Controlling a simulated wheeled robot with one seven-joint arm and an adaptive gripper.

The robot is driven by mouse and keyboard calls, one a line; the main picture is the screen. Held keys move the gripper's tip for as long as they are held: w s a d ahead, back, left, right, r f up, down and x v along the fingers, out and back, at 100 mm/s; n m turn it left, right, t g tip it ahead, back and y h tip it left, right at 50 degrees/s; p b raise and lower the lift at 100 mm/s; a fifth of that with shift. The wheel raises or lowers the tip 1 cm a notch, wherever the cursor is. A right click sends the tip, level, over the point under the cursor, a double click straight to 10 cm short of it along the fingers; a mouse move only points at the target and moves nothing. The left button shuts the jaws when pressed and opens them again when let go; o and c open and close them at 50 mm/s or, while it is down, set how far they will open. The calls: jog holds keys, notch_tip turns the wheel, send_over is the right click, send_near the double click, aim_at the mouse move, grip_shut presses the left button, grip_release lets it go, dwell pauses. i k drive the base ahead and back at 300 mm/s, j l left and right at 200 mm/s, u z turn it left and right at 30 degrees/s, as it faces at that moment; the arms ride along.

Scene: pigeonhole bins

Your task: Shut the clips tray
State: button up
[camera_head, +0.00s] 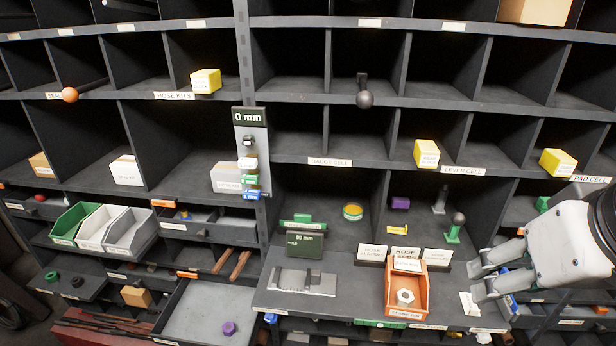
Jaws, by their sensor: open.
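My gripper (478,278) is at the right, fingers apart and empty, pointing left over the right end of the ledge. No label legibly reads clips, so I cannot tell which tray is the clips tray. A wide grey tray (200,305) at bottom centre-left sticks out, with a purple knob-like piece (229,328) at its front. A smaller dark tray (75,283) at lower left also sticks out, with a green and a black piece on it. A shallow drawer (203,229) with an orange tag is partly out. My gripper is well to the right of these.
An orange bin (407,293) with a metal nut stands on the ledge (350,290), left of my gripper. Behind it are label cards. A grey metal caliper-like piece (304,281) lies at left on the ledge. Green, white and grey bins (130,228) stand at left.

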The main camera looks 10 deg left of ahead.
aim_at(195, 314)
jog(key=u, duration=1.4)
